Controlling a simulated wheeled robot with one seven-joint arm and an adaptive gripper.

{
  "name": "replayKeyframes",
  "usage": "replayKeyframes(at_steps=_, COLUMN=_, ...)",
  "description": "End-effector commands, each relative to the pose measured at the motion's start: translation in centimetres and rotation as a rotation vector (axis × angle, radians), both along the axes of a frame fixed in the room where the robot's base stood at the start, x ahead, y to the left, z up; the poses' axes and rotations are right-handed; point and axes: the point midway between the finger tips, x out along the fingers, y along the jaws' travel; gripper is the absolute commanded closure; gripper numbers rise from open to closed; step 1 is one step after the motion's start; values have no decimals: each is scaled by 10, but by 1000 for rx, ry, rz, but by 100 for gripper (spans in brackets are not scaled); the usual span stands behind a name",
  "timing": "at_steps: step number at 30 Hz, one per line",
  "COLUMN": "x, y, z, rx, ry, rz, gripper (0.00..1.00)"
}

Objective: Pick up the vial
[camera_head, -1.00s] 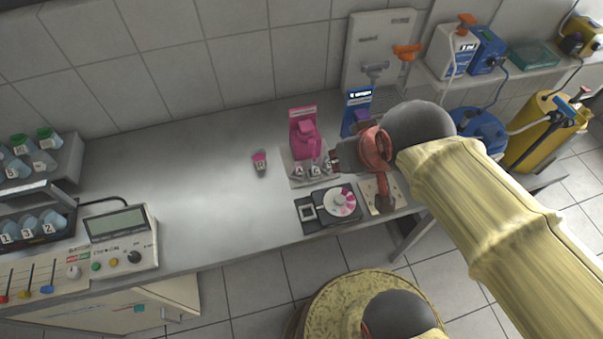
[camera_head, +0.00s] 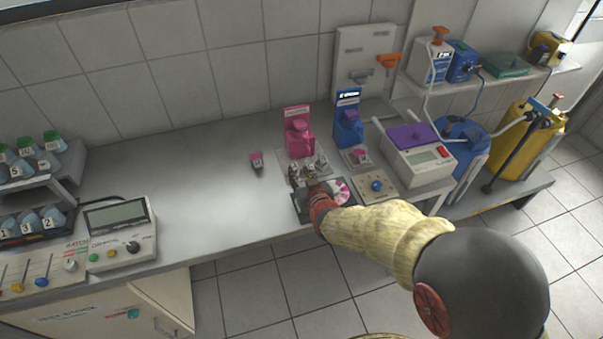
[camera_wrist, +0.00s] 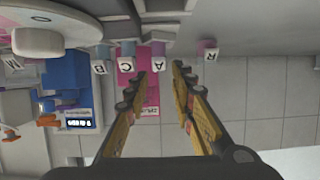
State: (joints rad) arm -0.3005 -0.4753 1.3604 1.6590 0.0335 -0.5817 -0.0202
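A small row of vials marked B (camera_wrist: 99,67), C (camera_wrist: 127,65) and A (camera_wrist: 157,68) stands in front of the pink dispenser in the wrist view, where the picture is upside down. A lone pink-topped vial (camera_head: 257,163) marked R (camera_wrist: 207,53) stands apart on the bench to the left. My gripper (camera_wrist: 160,75) is open, with vial A showing between its fingertips; I cannot tell how far off it is. In the head view my gripper (camera_head: 304,178) is over the front of the row and partly hides the vials.
The pink dispenser (camera_head: 298,135) and blue dispenser (camera_head: 348,122) stand behind the row. A black plate with a pink-and-white dial (camera_head: 341,190) lies right by my gripper. A purple-lidded device (camera_head: 413,140) is at right. The bench left of the lone vial (camera_head: 195,190) is clear.

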Motion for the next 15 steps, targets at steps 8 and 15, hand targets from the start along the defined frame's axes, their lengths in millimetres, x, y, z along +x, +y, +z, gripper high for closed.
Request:
replayKeyframes(at_steps=8, x=24, y=6, z=-13, rx=0, ry=0, rz=0, gripper=75)
replayKeyframes(at_steps=15, x=52, y=13, z=-31, rx=0, ry=0, rz=-1, gripper=75)
